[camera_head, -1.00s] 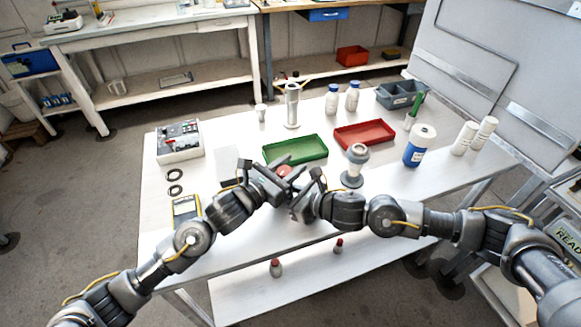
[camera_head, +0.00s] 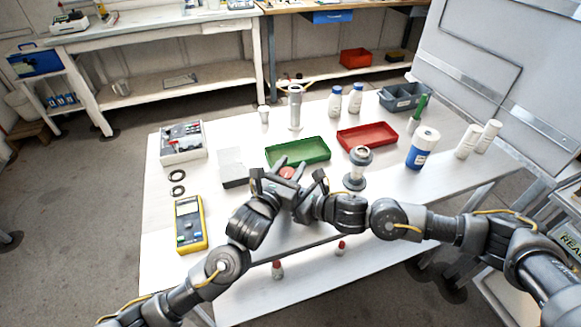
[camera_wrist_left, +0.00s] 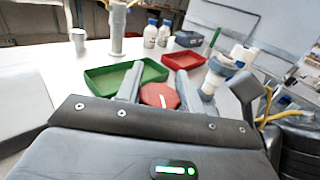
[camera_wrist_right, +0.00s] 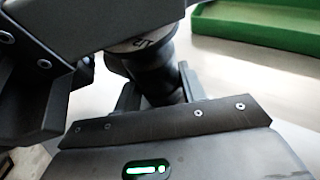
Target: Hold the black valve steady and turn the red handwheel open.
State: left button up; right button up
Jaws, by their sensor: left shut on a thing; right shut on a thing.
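The red handwheel (camera_head: 287,172) shows between my grippers near the front middle of the table. In the left wrist view the red handwheel (camera_wrist_left: 160,95) is an angular red disc with a pale mark, between my left fingers. My left gripper (camera_head: 284,176) is shut on it. The black valve (camera_wrist_right: 158,78) shows in the right wrist view as a dark body under a pale lettered collar. My right gripper (camera_wrist_right: 158,88) is shut on it from the side. In the head view the grippers hide most of the valve.
A green tray (camera_head: 298,162) lies just behind the grippers, with a red tray (camera_head: 367,137) to its right. A grey and white stand (camera_head: 357,168) is close on the right. A grey block (camera_head: 232,167) and a yellow meter (camera_head: 190,224) lie to the left.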

pick_arm(q)
jog(key=o, duration=1)
jog(key=v, duration=0.7)
jog(key=shift+s+a, duration=0.15)
jog(key=shift+s, duration=0.05)
